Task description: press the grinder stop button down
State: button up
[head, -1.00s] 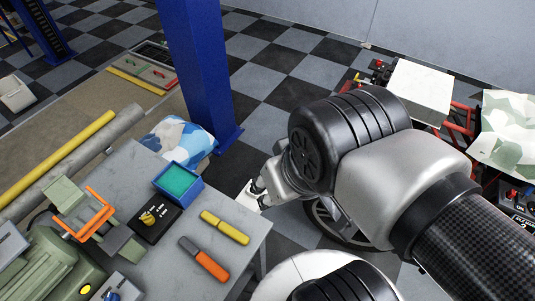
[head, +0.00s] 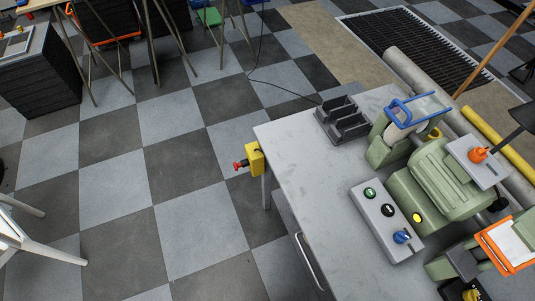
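The bench grinder (head: 447,182), green with a blue guard frame and an orange-framed one, stands on the grey bench (head: 300,163). A grey control box (head: 373,207) in front of it carries a green button (head: 370,193), a black button (head: 388,210) and a blue knob (head: 401,237). A yellow box (head: 255,159) with a red button (head: 238,165) sticks out from the bench's left edge. I cannot tell from labels which one is the grinder stop button. My gripper and arm are not in this view.
A dark slotted holder (head: 343,121) stands at the bench's far edge. The checkered floor (head: 160,190) left of the bench is mostly clear. A dark cabinet (head: 38,80) stands at the upper left, white legs (head: 35,243) at the lower left.

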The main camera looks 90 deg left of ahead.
aim_at(236, 166)
jog(key=u, duration=3.3)
